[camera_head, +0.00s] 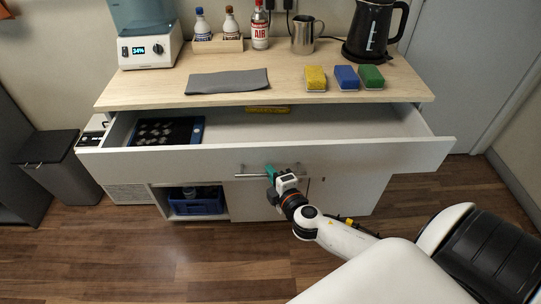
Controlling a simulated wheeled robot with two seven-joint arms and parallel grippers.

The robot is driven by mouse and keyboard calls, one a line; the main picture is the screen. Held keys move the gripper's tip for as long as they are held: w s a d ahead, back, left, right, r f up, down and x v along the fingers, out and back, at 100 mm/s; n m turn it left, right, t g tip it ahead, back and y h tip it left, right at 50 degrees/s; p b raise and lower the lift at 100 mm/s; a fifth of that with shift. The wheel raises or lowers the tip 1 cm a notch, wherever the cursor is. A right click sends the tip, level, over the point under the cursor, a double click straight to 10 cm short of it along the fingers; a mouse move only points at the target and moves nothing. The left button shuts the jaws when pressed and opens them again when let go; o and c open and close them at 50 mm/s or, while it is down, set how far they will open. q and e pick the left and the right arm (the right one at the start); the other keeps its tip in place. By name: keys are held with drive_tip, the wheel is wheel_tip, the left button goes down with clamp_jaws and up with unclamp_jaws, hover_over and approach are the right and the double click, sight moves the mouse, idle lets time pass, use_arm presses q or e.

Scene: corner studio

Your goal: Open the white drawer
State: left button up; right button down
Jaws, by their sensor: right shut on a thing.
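The white drawer (385,156) is pulled well out from under the wooden counter top (225,92), and its inside shows. A blue tray with round items (167,131) lies in its left part, and a yellow thing (267,109) lies at the back. A metal bar handle (248,175) is on the drawer's front. My right gripper (270,174) is at this handle and shut on it; the exact contact is small in the picture. My left gripper is not in view.
On the counter stand a blender-like machine (148,50), several bottles, a metal jug (303,35), a black kettle (375,30), a grey cloth (228,81) and several sponges. A grey bin (62,170) stands at the left. The wooden floor in front is clear.

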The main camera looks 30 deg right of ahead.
drive_tip(key=s+a+b, duration=0.1)
drive_tip(key=s+a, duration=0.4)
drive_tip(key=s, duration=0.3)
drive_tip(key=c, duration=1.5)
unclamp_jaws()
